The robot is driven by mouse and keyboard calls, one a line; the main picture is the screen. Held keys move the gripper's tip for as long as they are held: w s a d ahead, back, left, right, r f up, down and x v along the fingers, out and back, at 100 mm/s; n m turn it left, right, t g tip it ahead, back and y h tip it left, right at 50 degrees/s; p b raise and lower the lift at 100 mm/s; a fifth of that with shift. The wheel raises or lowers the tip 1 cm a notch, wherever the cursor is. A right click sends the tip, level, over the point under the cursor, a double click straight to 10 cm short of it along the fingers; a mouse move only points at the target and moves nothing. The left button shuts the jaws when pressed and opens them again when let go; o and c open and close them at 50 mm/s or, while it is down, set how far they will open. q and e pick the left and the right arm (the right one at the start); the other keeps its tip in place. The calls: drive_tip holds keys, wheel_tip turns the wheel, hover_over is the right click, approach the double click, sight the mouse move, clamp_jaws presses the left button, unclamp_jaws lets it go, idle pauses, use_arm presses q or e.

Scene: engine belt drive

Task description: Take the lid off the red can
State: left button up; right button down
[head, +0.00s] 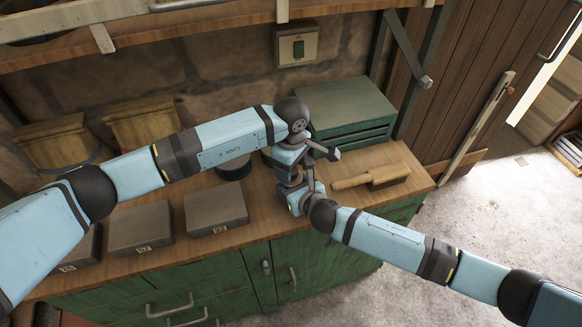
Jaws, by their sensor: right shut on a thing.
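My left arm comes in from the left, and its gripper (287,176) points down over the middle of the workbench. My right arm comes in from the lower right, and its gripper (299,183) is close beside the left one. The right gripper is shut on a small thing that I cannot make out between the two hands. Whether the left gripper is open or shut is hidden by its own wrist. I cannot make out the red can or its lid; the hands and the left arm cover that part of the bench.
A green metal toolbox (345,104) stands at the back of the bench (262,222). A dark round container (233,168) is partly behind my left arm. Grey boxes (215,208) line the left. The bench's front right is clear.

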use_arm(q)
wheel_tip(320, 180, up, 4)
drive_tip(key=shift+f, duration=0.1)
drive_tip(key=shift+c, duration=0.4)
wheel_tip(320, 180, up, 3)
drive_tip(key=m, duration=0.3)
drive_tip(key=shift+f, duration=0.1)
drive_tip(key=shift+m, duration=0.3)
drive_tip(key=shift+f, duration=3.8)
drive_tip(key=c, duration=0.9)
drive_tip(key=n, duration=0.3)
drive_tip(key=shift+n, duration=0.3)
drive_tip(key=shift+c, duration=0.2)
